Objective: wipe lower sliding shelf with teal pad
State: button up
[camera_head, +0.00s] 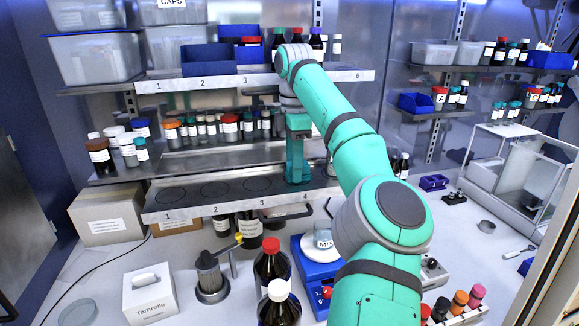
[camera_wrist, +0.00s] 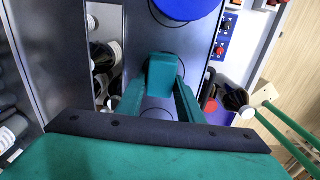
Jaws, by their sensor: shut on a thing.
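The lower sliding shelf (camera_head: 215,192) is a dark tray pulled out below the bottle rows, with outlined circles on top and numbers along its front edge. It also shows in the wrist view (camera_wrist: 136,35). My gripper (camera_head: 298,165) points down over the shelf's right part, around position 4. In the wrist view my gripper (camera_wrist: 161,100) is shut on the teal pad (camera_wrist: 163,74), a block between the fingertips. The pad is at or just above the shelf surface; I cannot tell whether it touches. A blue round object (camera_wrist: 185,7) lies ahead on the shelf.
The upper shelf (camera_head: 200,83), with blue bins, is above the lower one. Small bottles (camera_head: 215,127) stand behind the lower shelf. Dark bottles (camera_head: 272,268) and a blue balance (camera_head: 318,262) stand on the bench in front. My arm hides the shelf's right end.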

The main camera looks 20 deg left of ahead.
aim_at(307, 162)
jog(key=shift+w+d+f, duration=0.1)
jog(key=shift+w+d, duration=0.4)
jog(key=shift+d, duration=0.25)
jog(key=shift+w+d, duration=0.5)
jog(key=shift+d, duration=0.2)
jog(key=shift+s+a+r, duration=0.1)
jog(key=shift+s+a, duration=0.5)
jog(key=shift+a, duration=0.2)
jog(key=shift+s+a+r, duration=0.1)
jog(key=shift+s+a, duration=0.5)
jog(key=shift+a, duration=0.2)
jog(key=shift+s+a+f, duration=0.1)
jog(key=shift+s+a, duration=0.45)
jog(key=shift+a, duration=0.2)
jog(key=shift+s+a+f, duration=0.1)
jog(key=shift+s+a, duration=0.4)
jog(key=shift+a, duration=0.25)
jog(key=shift+r, duration=0.1)
jog(key=shift+r, duration=2.95)
jog(key=shift+d, duration=0.1)
